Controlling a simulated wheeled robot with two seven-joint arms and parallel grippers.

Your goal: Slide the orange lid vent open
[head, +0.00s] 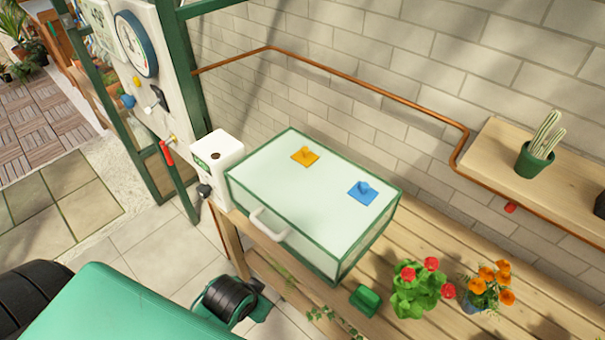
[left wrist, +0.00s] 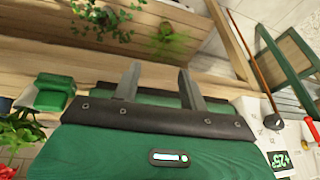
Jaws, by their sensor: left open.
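The orange lid vent (head: 305,156) is a small square plate with a raised knob on the pale lid (head: 290,195) of a green-edged box. It sits toward the lid's back left. A similar blue vent (head: 363,191) lies to its right. I cannot tell how far the orange vent is open. My left gripper (left wrist: 160,78) is open and empty in the left wrist view, apart from the vents. Neither vent shows in that view. My left gripper's fingers are not clear in the head view, and my right gripper is not in view.
The box stands on a slatted wooden bench (head: 460,285). A white unit (head: 217,158) stands at its left end. A white handle (head: 268,223) sticks out in front. A green block (head: 365,299), red flowers (head: 415,288) and orange flowers (head: 487,287) stand to the right. A copper pipe (head: 350,83) runs behind.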

